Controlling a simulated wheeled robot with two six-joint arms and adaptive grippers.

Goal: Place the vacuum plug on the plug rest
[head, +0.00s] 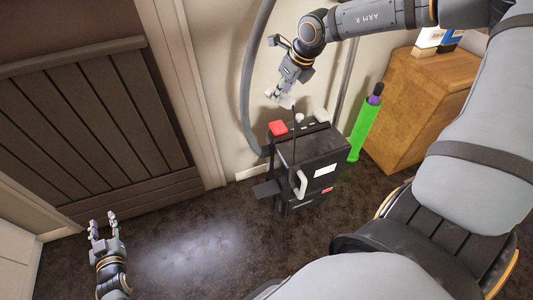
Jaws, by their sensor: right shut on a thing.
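My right gripper (281,92) is above the black vacuum-like machine (318,160), near the wall. It is shut on a small pale piece, which looks like the vacuum plug (287,102). A thin dark cord runs from the plug down towards the machine's top. On that top are a red block (278,128), a small round white piece (300,118) and a pale block (321,116). I cannot tell which of these, if any, is the plug rest. The plug appears apart from them. My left gripper (103,218) is open and empty over the carpet at the lower left.
A thick grey hose (247,80) runs up the wall behind the machine. A green tube (364,130) with a dark purple-topped item stands to its right, beside a wooden cabinet (425,95). A slatted brown panel (90,130) is at the left. The carpet (190,250) in front is clear.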

